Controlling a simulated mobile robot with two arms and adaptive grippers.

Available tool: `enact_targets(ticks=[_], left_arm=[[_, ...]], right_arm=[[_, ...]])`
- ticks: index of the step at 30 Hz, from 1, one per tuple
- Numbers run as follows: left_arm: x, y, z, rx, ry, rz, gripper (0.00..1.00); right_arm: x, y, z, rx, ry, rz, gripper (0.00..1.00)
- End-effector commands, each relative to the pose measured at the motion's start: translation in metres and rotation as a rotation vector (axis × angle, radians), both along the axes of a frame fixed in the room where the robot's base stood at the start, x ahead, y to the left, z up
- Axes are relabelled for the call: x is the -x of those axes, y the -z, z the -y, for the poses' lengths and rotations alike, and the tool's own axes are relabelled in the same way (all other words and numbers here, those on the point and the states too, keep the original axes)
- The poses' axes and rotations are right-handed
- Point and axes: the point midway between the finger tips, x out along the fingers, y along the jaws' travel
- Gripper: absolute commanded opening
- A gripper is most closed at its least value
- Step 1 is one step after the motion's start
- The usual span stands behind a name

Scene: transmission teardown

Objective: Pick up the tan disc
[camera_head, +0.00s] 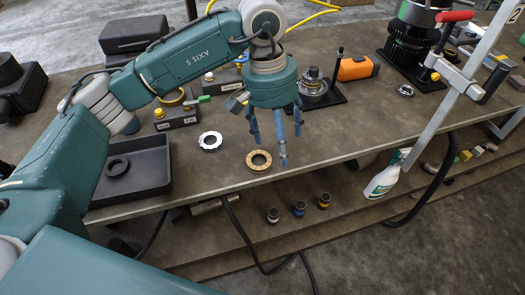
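The tan disc (259,160) is a flat ring with a central hole. It lies on the workbench near its front edge, in the middle of the head view. My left gripper (279,146) points down just to the right of the disc and looks a little above the bench. Its blue fingers are spread apart with nothing between them. The whole ring shows, and no finger visibly touches it. My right gripper does not show.
A silver toothed ring (210,141) lies left of the disc. A black tray (150,187) with a dark ring (117,166) sits further left. Behind stand a black fixture (322,97) and an orange device (357,68). A spray bottle (383,180) is at the right.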

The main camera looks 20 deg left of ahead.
Motion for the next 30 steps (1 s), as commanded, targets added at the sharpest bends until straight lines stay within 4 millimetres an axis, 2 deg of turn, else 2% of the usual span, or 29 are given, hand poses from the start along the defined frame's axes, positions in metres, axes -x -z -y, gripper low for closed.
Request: enact_targets(ticks=[1,3,6,15,19,25,30], left_arm=[[-0.007,-0.006,-0.021,-0.070,0.015,0.019,0.74],[-0.011,-0.011,-0.039,-0.133,0.030,0.029,0.74],[-0.013,-0.007,-0.051,-0.170,0.037,0.030,0.74],[-0.012,0.036,-0.051,-0.169,0.038,0.030,0.74],[-0.012,0.044,-0.051,-0.168,0.038,0.030,0.74],[-0.009,0.068,-0.054,-0.167,0.038,0.026,0.74],[-0.011,0.090,-0.054,-0.166,0.038,0.031,0.74]], right_arm=[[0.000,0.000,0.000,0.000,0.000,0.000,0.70],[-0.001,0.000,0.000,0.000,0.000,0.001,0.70],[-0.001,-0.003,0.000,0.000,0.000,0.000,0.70],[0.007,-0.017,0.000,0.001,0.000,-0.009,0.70],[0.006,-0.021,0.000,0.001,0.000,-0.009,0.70],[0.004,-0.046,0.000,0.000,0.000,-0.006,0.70],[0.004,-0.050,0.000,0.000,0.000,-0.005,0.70]])
